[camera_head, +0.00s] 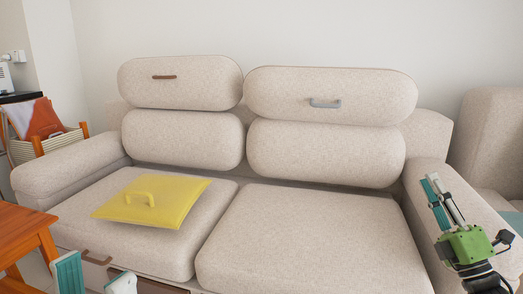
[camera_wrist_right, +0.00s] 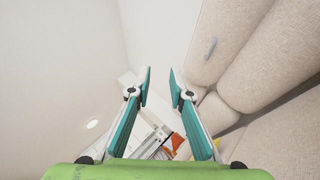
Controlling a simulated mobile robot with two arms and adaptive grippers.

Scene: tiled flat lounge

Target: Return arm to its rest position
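My right gripper (camera_head: 432,182) is raised in front of the sofa's right armrest, fingers pointing up. In the right wrist view its two teal-padded fingers (camera_wrist_right: 160,74) stand apart with nothing between them. My left gripper (camera_head: 97,272) shows only its fingertips at the bottom left edge. They are apart, with no object seen between them; the rest of that arm is out of view.
A beige sofa (camera_head: 310,240) fills the middle, with a yellow cushion (camera_head: 172,208) on its left seat. An orange wooden table (camera_head: 22,232) stands at the left edge, near my left gripper. A basket (camera_head: 45,145) stands behind the left armrest.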

